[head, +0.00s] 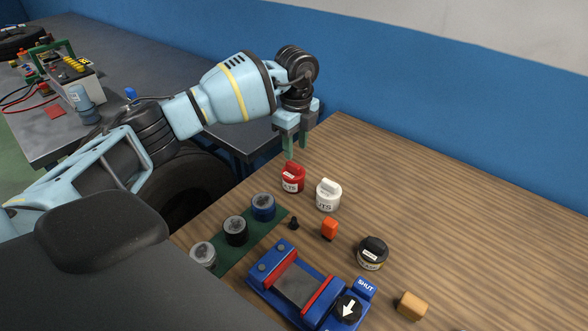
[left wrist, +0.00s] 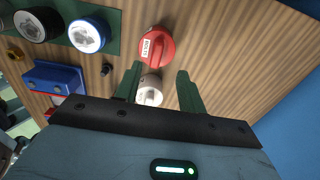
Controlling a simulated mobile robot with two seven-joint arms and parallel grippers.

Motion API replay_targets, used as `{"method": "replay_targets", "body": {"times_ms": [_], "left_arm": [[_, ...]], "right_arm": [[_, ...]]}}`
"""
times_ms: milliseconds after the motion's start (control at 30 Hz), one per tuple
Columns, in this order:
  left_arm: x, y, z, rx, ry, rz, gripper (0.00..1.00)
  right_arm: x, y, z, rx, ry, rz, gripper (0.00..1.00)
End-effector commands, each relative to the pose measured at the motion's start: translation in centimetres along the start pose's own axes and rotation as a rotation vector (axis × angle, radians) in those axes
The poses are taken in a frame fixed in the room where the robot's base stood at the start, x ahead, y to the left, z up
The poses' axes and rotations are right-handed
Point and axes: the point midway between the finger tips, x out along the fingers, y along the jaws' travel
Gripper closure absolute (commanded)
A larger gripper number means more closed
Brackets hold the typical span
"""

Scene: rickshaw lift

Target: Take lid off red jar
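The red jar (head: 292,178) stands upright on the wooden bench with its red lid on. The lid has a raised grip bar, and a white label shows on the jar's side. In the left wrist view the red jar (left wrist: 157,45) is beyond the fingertips. My left gripper (head: 295,147) points down, just above and behind the red jar. In the left wrist view its two green fingers (left wrist: 159,82) are apart with nothing held between them. A white jar (head: 328,195) with a white lid stands to the right of the red jar. My right gripper is not in view.
Blue, black and grey round containers (head: 235,231) stand on a green mat. The bench's right side is clear.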

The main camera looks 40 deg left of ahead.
Motion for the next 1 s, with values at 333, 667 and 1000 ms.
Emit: {"method": "replay_targets", "body": {"times_ms": [333, 667, 1000], "left_arm": [[2.3, 0.6, 0.2, 0.0, -0.001, 0.002, 0.6], [5.6, 0.8, 0.2, 0.001, -0.001, -0.001, 0.6], [5.6, 0.8, 0.2, 0.0, 0.0, -0.001, 0.76]], "right_arm": [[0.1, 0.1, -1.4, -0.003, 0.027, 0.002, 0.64], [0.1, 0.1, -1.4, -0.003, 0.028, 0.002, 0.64], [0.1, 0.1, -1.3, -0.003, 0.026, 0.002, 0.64]]}}
